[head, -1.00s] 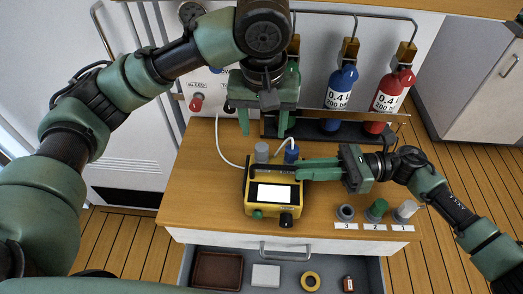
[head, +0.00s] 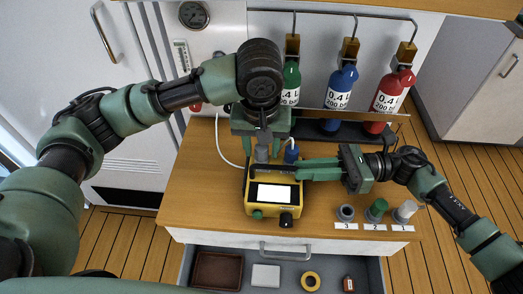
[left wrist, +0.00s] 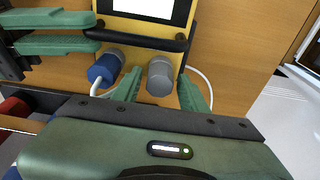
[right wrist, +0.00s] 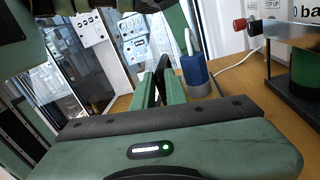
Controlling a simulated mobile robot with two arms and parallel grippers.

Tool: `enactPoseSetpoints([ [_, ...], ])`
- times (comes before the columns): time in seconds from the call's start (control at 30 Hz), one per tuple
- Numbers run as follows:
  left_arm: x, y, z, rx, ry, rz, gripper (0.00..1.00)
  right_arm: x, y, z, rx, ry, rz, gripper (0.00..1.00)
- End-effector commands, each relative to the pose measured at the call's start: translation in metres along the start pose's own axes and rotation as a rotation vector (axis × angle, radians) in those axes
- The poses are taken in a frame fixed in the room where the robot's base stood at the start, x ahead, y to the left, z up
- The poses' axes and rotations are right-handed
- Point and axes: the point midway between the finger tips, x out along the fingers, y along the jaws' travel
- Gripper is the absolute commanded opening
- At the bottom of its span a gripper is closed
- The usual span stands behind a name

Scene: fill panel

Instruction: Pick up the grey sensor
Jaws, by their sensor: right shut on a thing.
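The grey sensor (head: 261,153) stands upright behind the screen of the yellow instrument (head: 249,200). In the left wrist view the grey sensor (left wrist: 160,77) is between the two fingers of my left gripper (left wrist: 162,92), which is open with gaps beside it. In the head view my left gripper (head: 262,146) points down over it and hides part of it. My right gripper (head: 299,170) is shut on the instrument's black handle (left wrist: 143,38), coming from the right.
A blue sensor (head: 291,152) stands close to the right of the grey one. Numbered fittings (head: 375,210) sit at the front right of the wooden top. Green, blue and red gas bottles (head: 340,88) stand behind. An open drawer (head: 232,266) is below.

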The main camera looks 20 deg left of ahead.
Motion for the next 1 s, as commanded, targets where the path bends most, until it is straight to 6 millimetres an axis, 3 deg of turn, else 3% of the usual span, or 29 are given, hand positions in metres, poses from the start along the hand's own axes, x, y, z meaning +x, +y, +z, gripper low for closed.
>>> enactPoseSetpoints([
  [0.03, 0.0, 0.0, 0.0, 0.0, 0.0, 0.0, 0.26, 0.0, 0.0, -0.001, 0.003, 0.001, -0.002, 0.0],
  [0.13, 0.0, 0.0, 0.0, 0.0, 0.0, 0.0, 0.0, 0.0, 0.0, -0.001, 0.003, 0.001, -0.002, 0.0],
  [0.47, -0.005, 0.001, -0.001, 0.0, 0.002, 0.002, 0.0, 0.0, 0.0, -0.001, 0.003, 0.001, -0.002, 0.0],
  [0.83, -0.073, 0.001, -0.012, 0.001, 0.004, 0.003, 0.0, -0.001, 0.0, -0.001, 0.003, 0.002, -0.002, 0.0],
  [1.0, -0.093, 0.0, -0.015, 0.0, 0.003, 0.0, 0.0, -0.001, 0.0, -0.001, 0.003, 0.002, -0.002, 0.0],
])
